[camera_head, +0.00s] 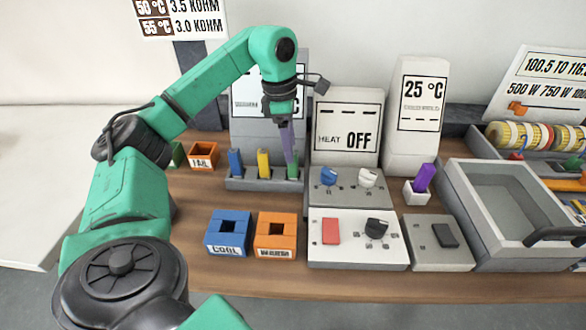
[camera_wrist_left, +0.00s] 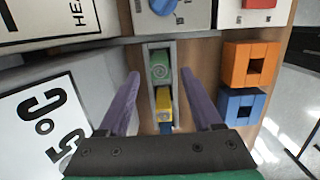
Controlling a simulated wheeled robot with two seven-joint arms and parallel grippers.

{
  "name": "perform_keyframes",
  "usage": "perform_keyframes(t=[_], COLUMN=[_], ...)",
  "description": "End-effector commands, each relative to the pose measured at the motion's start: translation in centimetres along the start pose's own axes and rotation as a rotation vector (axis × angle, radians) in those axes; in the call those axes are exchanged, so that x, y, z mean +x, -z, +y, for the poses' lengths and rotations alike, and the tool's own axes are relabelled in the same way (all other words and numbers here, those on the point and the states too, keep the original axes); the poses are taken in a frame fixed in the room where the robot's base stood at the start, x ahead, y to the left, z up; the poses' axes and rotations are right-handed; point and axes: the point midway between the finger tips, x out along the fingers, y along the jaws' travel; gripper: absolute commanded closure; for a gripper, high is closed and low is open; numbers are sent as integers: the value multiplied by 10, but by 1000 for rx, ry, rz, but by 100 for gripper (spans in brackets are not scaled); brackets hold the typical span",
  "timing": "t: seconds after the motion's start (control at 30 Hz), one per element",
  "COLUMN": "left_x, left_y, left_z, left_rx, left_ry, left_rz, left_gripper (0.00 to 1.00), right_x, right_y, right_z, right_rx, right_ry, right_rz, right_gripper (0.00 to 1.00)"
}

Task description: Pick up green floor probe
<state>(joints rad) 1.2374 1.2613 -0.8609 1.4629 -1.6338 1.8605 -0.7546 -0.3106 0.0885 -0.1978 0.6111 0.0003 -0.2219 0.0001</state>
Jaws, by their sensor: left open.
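The green floor probe (camera_head: 294,171) stands upright in the right slot of a grey rack (camera_head: 262,184), beside a yellow probe (camera_head: 263,163) and a blue probe (camera_head: 235,162). My left gripper (camera_head: 290,160) points down at the green probe from above, with purple fingers. In the left wrist view the green probe's round top (camera_wrist_left: 160,66) lies between the open fingertips (camera_wrist_left: 160,75), with a gap on both sides. The yellow probe (camera_wrist_left: 163,103) is nearer the palm, and the blue one is mostly hidden. My right gripper is not in view.
A blue COOL block (camera_head: 228,233) and an orange block (camera_head: 275,235) sit in front. A grey tray (camera_head: 455,185) lies at right. Wood is clear left of the COOL block.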

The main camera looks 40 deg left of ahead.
Motion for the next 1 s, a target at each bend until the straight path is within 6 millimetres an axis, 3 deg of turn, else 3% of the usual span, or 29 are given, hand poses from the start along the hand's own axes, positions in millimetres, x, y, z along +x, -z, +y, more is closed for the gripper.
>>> perform_keyframes(t=[0.3, 0.53, 0.7, 1.0], left_x=[51, 55, 54, 54], left_y=[-1, -1, -1, -1], left_z=[0, 0, 0, 1], left_rx=[0, 0, 0, 1], left_ry=[2, -1, -1, -1], left_rz=[0, -2, -2, -2], left_gripper=[34, 34, 99, 100], right_x=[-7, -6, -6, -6], right_y=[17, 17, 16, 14], right_z=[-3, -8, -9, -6], right_rx=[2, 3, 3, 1], right_ry=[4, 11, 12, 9], right_rz=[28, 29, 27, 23], right_gripper=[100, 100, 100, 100])
